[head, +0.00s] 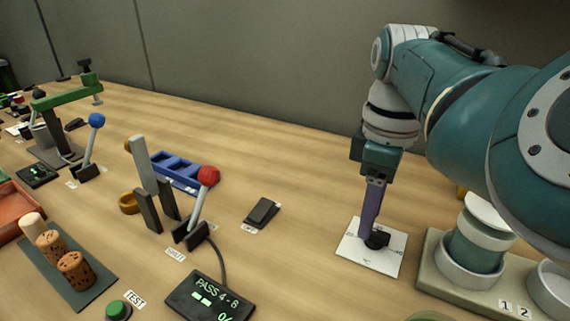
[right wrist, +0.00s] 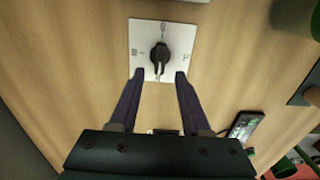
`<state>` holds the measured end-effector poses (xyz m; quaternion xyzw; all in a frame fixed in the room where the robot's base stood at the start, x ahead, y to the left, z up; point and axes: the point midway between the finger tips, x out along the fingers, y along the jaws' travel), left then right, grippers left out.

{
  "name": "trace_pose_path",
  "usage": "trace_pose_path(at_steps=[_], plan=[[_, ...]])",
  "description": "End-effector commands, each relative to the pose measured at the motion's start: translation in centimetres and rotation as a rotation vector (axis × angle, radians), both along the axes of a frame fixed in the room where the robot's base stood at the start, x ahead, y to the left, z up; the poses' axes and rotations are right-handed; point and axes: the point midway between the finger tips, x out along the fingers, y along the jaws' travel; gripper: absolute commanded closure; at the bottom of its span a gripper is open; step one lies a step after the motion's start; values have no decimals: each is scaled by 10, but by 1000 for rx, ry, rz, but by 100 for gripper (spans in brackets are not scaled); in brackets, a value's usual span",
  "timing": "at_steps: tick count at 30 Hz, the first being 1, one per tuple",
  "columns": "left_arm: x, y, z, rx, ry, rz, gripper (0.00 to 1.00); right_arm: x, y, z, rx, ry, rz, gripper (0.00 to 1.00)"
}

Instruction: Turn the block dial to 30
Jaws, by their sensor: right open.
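The block dial is a black knob (head: 378,239) on a white square plate (head: 357,256) at the right of the table in the head view. In the right wrist view the knob (right wrist: 159,54) sits near the middle of its plate (right wrist: 175,35), with small printed marks around it that are too small to read surely. My right gripper (head: 371,229) points down at the plate. I cannot tell finger height exactly. My left gripper is out of view.
A beige base with a teal cylinder (head: 474,247) stands close to the right of the dial. A small black pedal-like switch (head: 262,213) lies to the left. Further left are a red-knobbed lever (head: 208,177), a display (head: 209,299) and a cork tray (head: 93,291). Bare wood lies between.

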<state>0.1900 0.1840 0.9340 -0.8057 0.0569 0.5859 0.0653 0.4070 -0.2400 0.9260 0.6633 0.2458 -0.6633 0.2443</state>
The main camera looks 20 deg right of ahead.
Motion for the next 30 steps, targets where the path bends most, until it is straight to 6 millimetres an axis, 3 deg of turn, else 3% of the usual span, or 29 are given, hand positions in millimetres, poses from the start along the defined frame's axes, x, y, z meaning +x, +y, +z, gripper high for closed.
trace_pose_path(at_steps=[5,14,27,30], plan=[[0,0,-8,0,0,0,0,0,0,-19,-1,0,0,52],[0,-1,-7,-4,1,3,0,0,-1,-21,-2,-1,-1,52],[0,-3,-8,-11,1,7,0,0,-1,-21,-2,-1,-1,100],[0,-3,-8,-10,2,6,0,0,0,-21,-1,-1,-1,100]])
